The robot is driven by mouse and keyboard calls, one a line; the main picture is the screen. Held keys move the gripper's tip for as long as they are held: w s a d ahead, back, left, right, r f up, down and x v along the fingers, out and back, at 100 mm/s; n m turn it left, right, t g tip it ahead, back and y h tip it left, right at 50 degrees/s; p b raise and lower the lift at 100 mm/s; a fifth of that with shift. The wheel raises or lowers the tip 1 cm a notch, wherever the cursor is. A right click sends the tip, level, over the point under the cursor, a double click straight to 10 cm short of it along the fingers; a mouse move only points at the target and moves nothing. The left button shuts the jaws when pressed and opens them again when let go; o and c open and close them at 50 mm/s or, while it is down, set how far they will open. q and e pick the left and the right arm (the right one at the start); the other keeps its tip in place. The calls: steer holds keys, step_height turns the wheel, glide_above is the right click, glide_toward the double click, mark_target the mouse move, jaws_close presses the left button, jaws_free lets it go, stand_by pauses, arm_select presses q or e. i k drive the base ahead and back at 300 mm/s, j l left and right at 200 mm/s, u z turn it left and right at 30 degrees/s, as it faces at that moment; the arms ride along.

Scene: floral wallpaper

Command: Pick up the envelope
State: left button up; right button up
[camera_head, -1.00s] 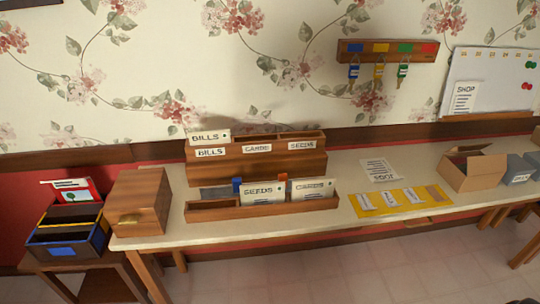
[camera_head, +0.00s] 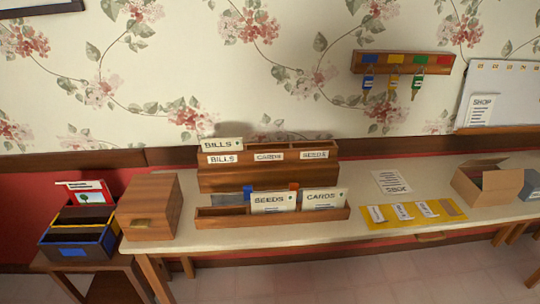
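Three labelled envelopes show in the head view. The BILLS envelope (camera_head: 222,145) stands in the left slot of the wooden sorter (camera_head: 260,178), above the sorter's own BILLS label. The SEEDS envelope (camera_head: 273,203) and the CARDS envelope (camera_head: 324,199) stand side by side in the low wooden tray (camera_head: 222,220) in front of the sorter. The sorter's slots are labelled BILLS, CARDS and SEEDS. Dark, blue and orange pieces show behind the tray's envelopes, partly hidden. Neither of my grippers is in view.
A wooden box (camera_head: 150,205) stands left of the sorter. A dark file holder (camera_head: 72,245) sits on a lower stand at left. Right of the tray lie a paper sheet (camera_head: 391,181) and a yellow mat (camera_head: 378,223). An open cardboard box (camera_head: 487,188) stands further right. A key rack (camera_head: 403,63) hangs above.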

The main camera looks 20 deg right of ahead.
mark_target(329, 198)
steer(key=i+j+z, duration=0.1)
steer(key=i+z, duration=0.3)
steer(key=i+j+z, duration=0.15)
steer(key=z, duration=0.25)
steer(key=i+j+z, duration=0.25)
steer(key=z, duration=0.15)
